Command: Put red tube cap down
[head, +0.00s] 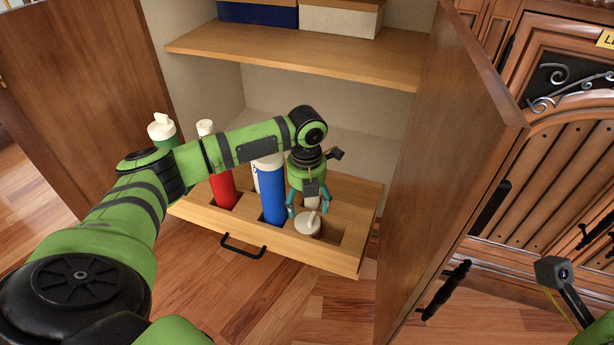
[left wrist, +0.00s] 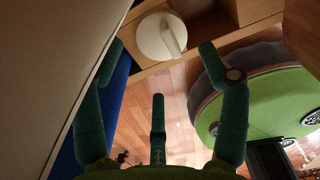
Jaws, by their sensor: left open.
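A round white cap with a raised handle (head: 307,226) lies on the drawer's wood at the front right, beside an empty-looking square compartment. It also shows in the left wrist view (left wrist: 152,40), flat on the wood with its handle up. My left gripper (head: 309,204) is open just above and behind the cap; in the left wrist view its teal fingers (left wrist: 161,62) are spread, with nothing between them. The red tube (head: 222,190) stands upright in the drawer's left compartment, partly behind my arm, with a narrow white top showing. My right gripper is out of view.
A blue tube (head: 271,195) stands in the pulled-out drawer (head: 308,254) close to my left gripper. A green tube with a white cap (head: 160,125) stands at the left. A shelf (head: 300,52) is above; an open cabinet door (head: 450,160) stands at the right.

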